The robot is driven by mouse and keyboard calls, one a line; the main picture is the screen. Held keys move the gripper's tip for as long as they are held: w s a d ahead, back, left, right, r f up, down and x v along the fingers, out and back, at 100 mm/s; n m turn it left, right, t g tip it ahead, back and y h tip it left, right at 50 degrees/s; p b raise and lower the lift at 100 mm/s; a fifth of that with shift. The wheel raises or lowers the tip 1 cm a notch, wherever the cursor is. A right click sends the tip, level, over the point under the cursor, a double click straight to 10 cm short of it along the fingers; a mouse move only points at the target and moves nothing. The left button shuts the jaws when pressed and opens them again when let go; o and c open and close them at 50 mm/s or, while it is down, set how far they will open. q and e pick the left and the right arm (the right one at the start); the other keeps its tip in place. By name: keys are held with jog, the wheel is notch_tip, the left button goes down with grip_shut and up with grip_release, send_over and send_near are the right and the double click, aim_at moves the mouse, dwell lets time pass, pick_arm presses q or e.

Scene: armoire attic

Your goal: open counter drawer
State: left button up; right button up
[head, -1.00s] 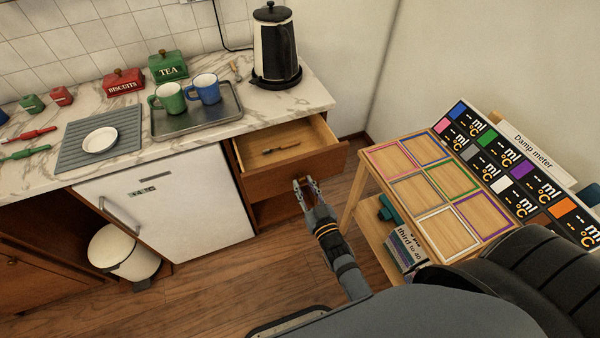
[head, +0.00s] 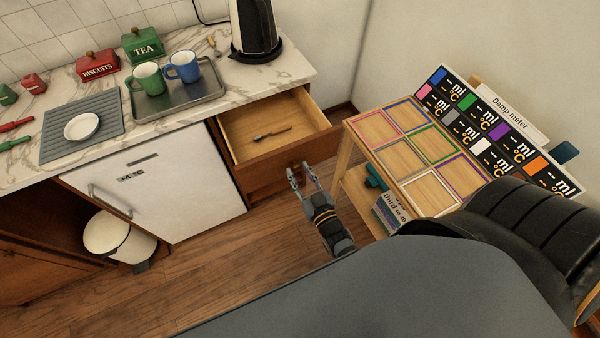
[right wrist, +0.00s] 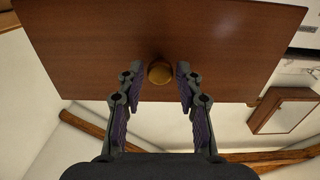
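The counter drawer (head: 268,125) is pulled out below the worktop at the counter's right end, its inside visible from above. A spoon-like utensil (head: 272,133) lies in it. My right gripper (head: 300,174) is in front of the drawer's wooden front. The knob sits on the brown drawer front (right wrist: 220,40). My left gripper is not in view.
A wooden stand (head: 347,150) with coloured squares is close right of the drawer. A white fridge door (head: 165,185) is to its left. A tray (head: 205,92) with mugs and a kettle (head: 253,30) are on the worktop. Wooden floor (head: 200,275) is clear in front.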

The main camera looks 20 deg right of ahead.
jog(key=shift+o, duration=0.7)
jog(key=s, duration=1.2)
jog(key=shift+d, duration=0.2)
jog(key=shift+f, duration=0.1)
